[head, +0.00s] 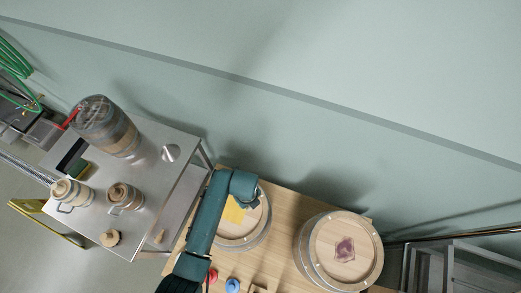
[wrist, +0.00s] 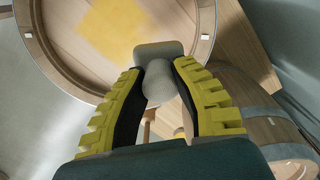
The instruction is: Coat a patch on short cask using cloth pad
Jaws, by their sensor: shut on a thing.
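My gripper (wrist: 160,70) is shut on a pale, rounded grip with a grey block at its far end, which looks like the cloth pad (wrist: 158,50). The pad's working face is hidden, and I cannot tell whether it touches wood. Beyond it in the wrist view is a round wooden cask top with a yellow patch (wrist: 118,28). In the head view my arm reaches over this left cask (head: 233,243), whose yellow patch (head: 233,210) is partly covered. I cannot tell which cask is shorter.
Both casks stand on a wooden table (head: 285,208). Red (head: 212,276) and blue (head: 232,285) small items lie near its front. A steel table (head: 160,192) at left holds a large clear jar (head: 105,125) and smaller jars. A steel rack (head: 455,265) stands at right.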

